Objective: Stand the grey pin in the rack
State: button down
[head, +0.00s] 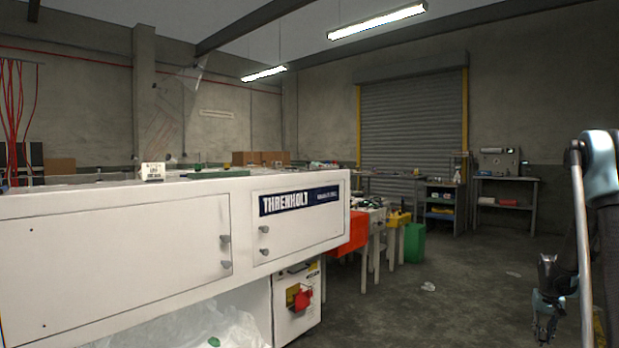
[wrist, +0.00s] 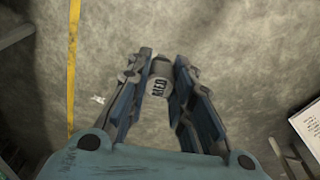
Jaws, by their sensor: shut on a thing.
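My gripper (head: 546,325) hangs low at the right edge of the head view, over the concrete floor. In the wrist view its two blue-grey fingers (wrist: 162,68) close on a short, dark grey cylindrical thing, which I take to be the grey pin (wrist: 159,88). It sits between the fingertips with pale marks on its near face. The pin's far part is hidden, and I cannot make it out in the head view. I cannot make out the rack in either view.
A long white machine (head: 120,240) marked THRENHOLT fills the left. Beside it stand a red bin (head: 346,238), a green container (head: 414,243) and tables. Workbenches (head: 505,181) stand at the back right. The floor (head: 450,290) between is mostly open. A yellow line (wrist: 73,65) crosses it.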

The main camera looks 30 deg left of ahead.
aim_at(240, 174)
jog(key=u, duration=0.15)
jog(key=i, duration=0.85)
jog(key=u, duration=0.65)
jog(key=i, duration=0.7)
jog(key=u, duration=1)
jog(key=i, duration=0.55)
jog(key=u, duration=0.35)
